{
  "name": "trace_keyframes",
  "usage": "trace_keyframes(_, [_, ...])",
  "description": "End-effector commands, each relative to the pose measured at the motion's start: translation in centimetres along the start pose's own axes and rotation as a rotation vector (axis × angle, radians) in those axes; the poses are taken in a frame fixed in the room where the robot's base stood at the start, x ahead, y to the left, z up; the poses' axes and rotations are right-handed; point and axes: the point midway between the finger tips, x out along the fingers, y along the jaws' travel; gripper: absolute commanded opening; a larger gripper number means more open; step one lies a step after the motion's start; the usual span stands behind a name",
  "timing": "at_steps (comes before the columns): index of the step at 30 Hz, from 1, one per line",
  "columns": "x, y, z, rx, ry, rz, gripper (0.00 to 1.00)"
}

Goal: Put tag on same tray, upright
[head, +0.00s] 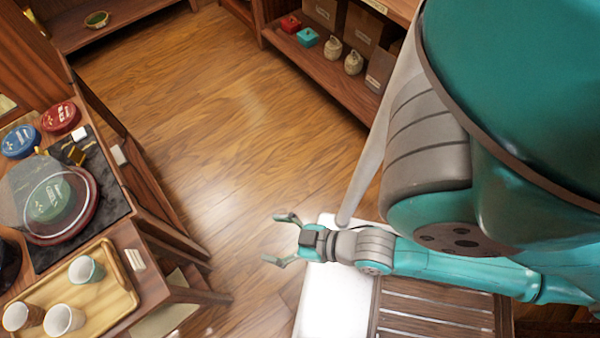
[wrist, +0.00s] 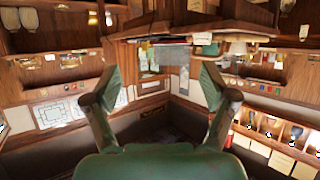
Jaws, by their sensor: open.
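My gripper (head: 279,239) is open and empty, out over the floor to the right of the table. Its two fingers also show spread apart in the wrist view (wrist: 158,88), with nothing between them. In the head view, a round tray (head: 83,228) holds a green tea cake (head: 50,199) under a clear cover. A light wooden tray (head: 124,297) with cups lies in front of it. Small pale cards sit at the table edge, one (head: 134,259) beside the wooden tray and one (head: 118,154) further back. I cannot tell which piece is the tag.
A blue tin (head: 20,141), a red tin (head: 60,117) and a small white block (head: 78,133) are at the back of the table. Three cups, one of them a white cup (head: 64,320), stand on the wooden tray. Open wooden floor (head: 220,110) lies between table and shelves.

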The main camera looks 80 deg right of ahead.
Motion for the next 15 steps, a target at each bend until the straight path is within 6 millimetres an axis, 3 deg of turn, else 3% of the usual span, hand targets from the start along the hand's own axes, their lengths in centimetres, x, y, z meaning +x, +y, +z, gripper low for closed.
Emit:
trace_keyframes(1, [-1.8, 0.1, -0.1, 0.0, 0.016, 0.004, 0.84])
trace_keyframes(6, [-6.0, 0.1, -1.8, 0.001, 0.093, 0.004, 0.84])
trace_keyframes(10, [-7.8, 0.0, -2.7, 0.002, 0.13, -0.002, 0.84])
trace_keyframes(11, [-8.0, 0.0, -2.8, 0.002, 0.135, -0.004, 0.9])
trace_keyframes(15, [-8.4, 0.0, -3.1, 0.002, 0.147, -0.007, 0.9])
